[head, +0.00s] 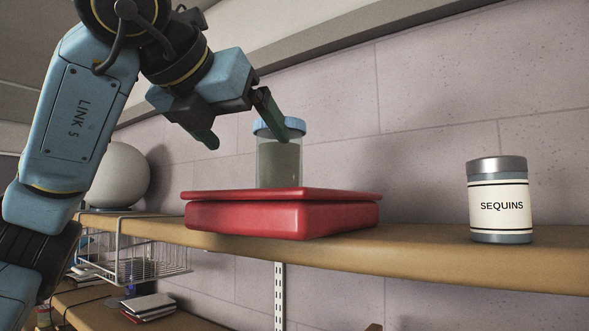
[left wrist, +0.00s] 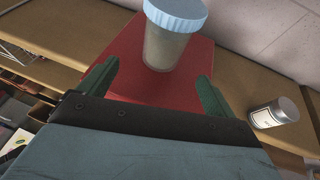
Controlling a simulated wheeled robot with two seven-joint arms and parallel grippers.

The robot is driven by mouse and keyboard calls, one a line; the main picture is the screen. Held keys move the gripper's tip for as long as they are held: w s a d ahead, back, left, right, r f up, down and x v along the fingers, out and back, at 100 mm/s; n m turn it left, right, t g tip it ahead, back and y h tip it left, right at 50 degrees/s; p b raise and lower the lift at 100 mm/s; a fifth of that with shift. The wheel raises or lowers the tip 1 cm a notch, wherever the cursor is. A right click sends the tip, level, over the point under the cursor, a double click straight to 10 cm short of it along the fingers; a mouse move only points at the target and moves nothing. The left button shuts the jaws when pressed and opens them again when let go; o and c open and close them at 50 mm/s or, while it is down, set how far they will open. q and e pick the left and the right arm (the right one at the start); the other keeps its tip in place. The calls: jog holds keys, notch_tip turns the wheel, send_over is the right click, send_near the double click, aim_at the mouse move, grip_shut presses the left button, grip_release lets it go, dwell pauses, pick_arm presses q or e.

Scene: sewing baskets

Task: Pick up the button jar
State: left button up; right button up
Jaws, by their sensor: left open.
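A clear jar with a light blue lid (head: 278,160) stands upright on a red box (head: 283,218) on the wooden shelf. I take it as the button jar; no label shows on it, and its contents look dull grey-green. My left gripper (head: 248,140) is open and empty, at lid height, with one finger in front of part of the lid. In the left wrist view the jar (left wrist: 172,42) is just beyond and between the two green fingertips of the gripper (left wrist: 160,74), not held. I cannot tell if a finger touches it. My right gripper is not in view.
A metal-lidded jar labelled SEQUINS (head: 498,205) stands on the shelf (head: 430,243) to the right; it also shows in the left wrist view (left wrist: 272,113). A white sphere (head: 120,175) is at the left, above a wire basket (head: 135,262). The wall (head: 430,100) is close behind.

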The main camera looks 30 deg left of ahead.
aim_at(265, 164)
pick_arm(q)
jog(key=shift+p+x, duration=0.3)
jog(key=shift+x, duration=0.85)
jog(key=x, duration=0.2)
jog(key=shift+w+a+f, duration=0.1)
jog(key=shift+w+f, duration=0.1)
jog(key=shift+p+x, duration=0.4)
jog(key=shift+x, duration=0.5)
jog(key=shift+w, duration=0.2)
jog(key=x, duration=0.1)
jog(key=p+x, duration=0.1)
jog(key=x, duration=0.1)
jog(key=p+x, duration=0.1)
jog(key=shift+w+d, duration=0.25)
jog(key=shift+d, duration=0.05)
jog(key=shift+w+a+f+p, duration=0.1)
jog(key=shift+w+f+p, duration=0.05)
jog(key=shift+w+p, duration=0.2)
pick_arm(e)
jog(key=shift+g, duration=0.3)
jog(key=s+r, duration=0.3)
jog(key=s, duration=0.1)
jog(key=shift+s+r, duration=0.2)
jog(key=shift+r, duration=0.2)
